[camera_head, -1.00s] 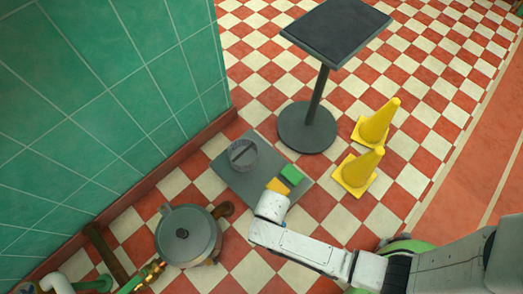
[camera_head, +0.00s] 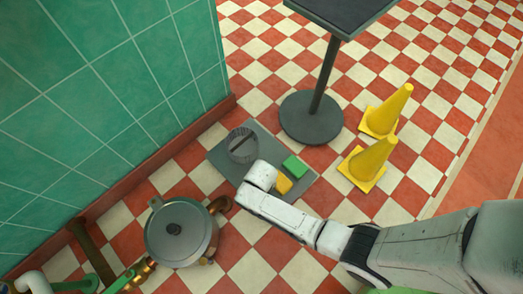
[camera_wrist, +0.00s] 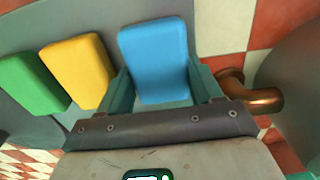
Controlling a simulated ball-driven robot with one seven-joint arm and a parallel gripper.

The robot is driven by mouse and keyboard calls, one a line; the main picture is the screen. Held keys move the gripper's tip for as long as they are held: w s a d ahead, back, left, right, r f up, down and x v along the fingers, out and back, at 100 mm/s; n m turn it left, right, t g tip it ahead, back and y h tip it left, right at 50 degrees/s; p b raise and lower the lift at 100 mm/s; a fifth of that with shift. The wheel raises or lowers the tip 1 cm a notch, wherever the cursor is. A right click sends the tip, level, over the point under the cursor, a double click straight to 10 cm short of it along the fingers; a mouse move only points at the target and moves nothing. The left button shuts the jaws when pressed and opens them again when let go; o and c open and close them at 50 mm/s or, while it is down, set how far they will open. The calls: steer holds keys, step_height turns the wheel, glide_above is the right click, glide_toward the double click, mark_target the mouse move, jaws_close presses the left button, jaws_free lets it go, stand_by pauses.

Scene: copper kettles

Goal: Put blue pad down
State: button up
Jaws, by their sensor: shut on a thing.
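The blue pad (camera_wrist: 153,62) is between the two fingers of my gripper (camera_wrist: 163,88) in the wrist view, and the gripper is shut on it. The pad lies alongside a yellow pad (camera_wrist: 77,71) and a green pad (camera_wrist: 33,84), with a gap to the yellow one. I cannot tell whether the blue pad touches the grey board (camera_head: 226,166) beneath. In the head view my arm's end is over the board's near side and hides the blue pad; the yellow pad (camera_head: 284,185) is partly covered, and the green pad (camera_head: 294,167) is clear.
A round grey fixture (camera_head: 241,145) is on the board's left part. A lidded metal kettle (camera_head: 182,232) with copper pipework stands near the board. A pedestal table (camera_head: 312,118) and two yellow cones (camera_head: 387,110) stand beyond. A green tiled wall (camera_head: 100,100) bounds the left.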

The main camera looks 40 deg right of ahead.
steer(key=shift+f, duration=0.15)
steer(key=o, duration=1.1)
step_height(320, 180, up, 12)
steer(key=p, duration=0.7)
steer(key=s+d+r, duration=0.2)
steer(key=s+r, duration=0.1)
steer(key=r, duration=0.4)
steer(key=s+d+r, duration=0.3)
steer(key=s+r, duration=0.1)
steer(key=r, duration=0.2)
steer(key=s+d+r+t, duration=0.1)
steer(key=s+d+r, duration=0.1)
steer(key=s+r, duration=0.2)
step_height(320, 180, up, 4)
steer(key=shift+d+f, duration=0.2)
steer(key=shift+d, duration=0.2)
